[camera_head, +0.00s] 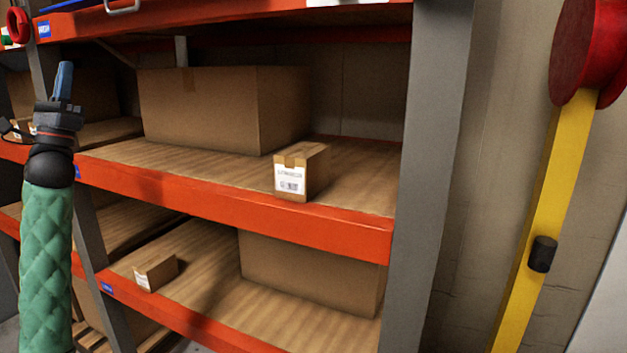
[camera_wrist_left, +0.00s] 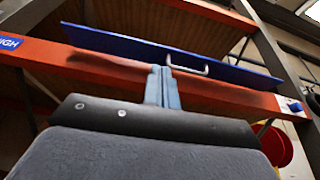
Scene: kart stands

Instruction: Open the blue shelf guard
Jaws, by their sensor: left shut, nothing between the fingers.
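The blue shelf guard (camera_wrist_left: 130,45) is a long flat blue panel along the orange shelf beam in the left wrist view, with a pale metal handle (camera_wrist_left: 188,68) on its face. In the head view only a blue strip of the guard (camera_head: 65,5) shows at the top left edge, with the handle (camera_head: 122,6) beside it; the rest is cut off. My left gripper (camera_head: 63,80) points up, shut and empty, below and left of the handle. Its blue fingers (camera_wrist_left: 162,84) show just left of the handle in the left wrist view; contact cannot be told. My right gripper is not in view.
Cardboard boxes stand on the middle shelf, a large one (camera_head: 220,105) and a small labelled one (camera_head: 302,172). A grey upright (camera_head: 435,150) bounds the rack at right. A yellow post (camera_head: 545,210) with a red disc (camera_head: 588,45) stands further right.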

